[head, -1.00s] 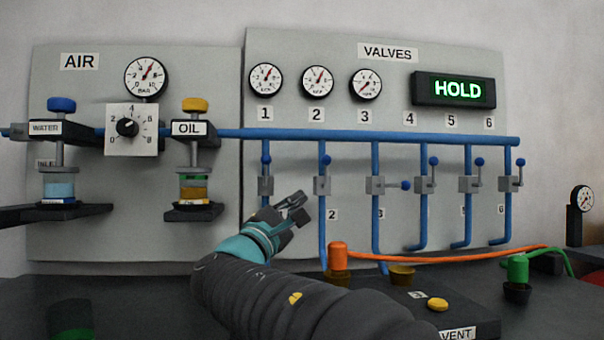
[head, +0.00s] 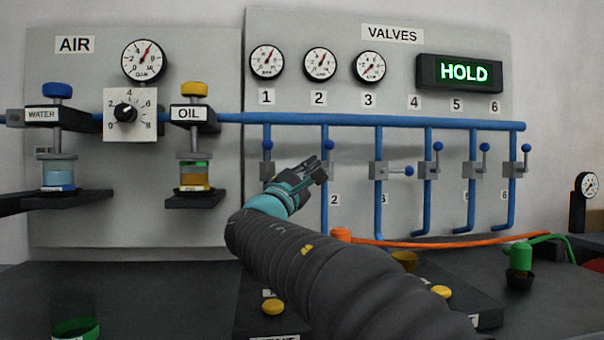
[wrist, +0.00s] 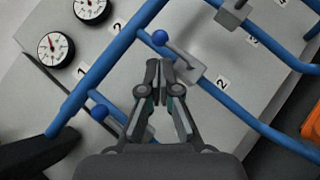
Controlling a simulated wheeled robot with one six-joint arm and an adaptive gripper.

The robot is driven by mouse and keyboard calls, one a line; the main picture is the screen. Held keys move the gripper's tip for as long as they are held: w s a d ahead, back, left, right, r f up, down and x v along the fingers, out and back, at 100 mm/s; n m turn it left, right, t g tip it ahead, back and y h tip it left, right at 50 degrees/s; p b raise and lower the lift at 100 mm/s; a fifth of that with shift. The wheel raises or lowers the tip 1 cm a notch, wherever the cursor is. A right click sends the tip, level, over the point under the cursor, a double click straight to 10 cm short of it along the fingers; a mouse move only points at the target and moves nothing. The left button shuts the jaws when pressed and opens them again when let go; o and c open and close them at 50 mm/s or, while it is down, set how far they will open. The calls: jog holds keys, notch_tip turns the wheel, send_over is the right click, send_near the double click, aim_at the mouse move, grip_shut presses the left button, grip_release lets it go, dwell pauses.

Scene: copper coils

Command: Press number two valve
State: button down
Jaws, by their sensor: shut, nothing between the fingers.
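Number two valve is a small grey block on the second blue pipe, with a lever pointing up to a blue knob (head: 329,145). Its label 2 (head: 335,200) is below right. In the wrist view the blue knob (wrist: 160,38) and the grey valve body (wrist: 191,69) show just beyond my fingertips. My gripper (head: 317,166) is shut and empty, in front of the valve and partly hiding its body in the head view. In the wrist view my gripper (wrist: 159,66) points at the lever between knob and body. I cannot tell whether it touches.
Valve one (head: 267,170) is close on the left. Valve three (head: 378,171) is on the right, its lever turned sideways. An orange hose (head: 440,243) runs below the pipes. The display (head: 459,72) reads HOLD. Yellow buttons (head: 274,307) are on the dark bench.

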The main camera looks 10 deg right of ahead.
aim_at(327, 147)
jog(key=p+x, duration=0.1)
jog(key=x, duration=0.5)
jog(key=shift+w+d+r, duration=0.1)
jog(key=shift+w+d, duration=0.05)
jog(key=shift+w, duration=0.05)
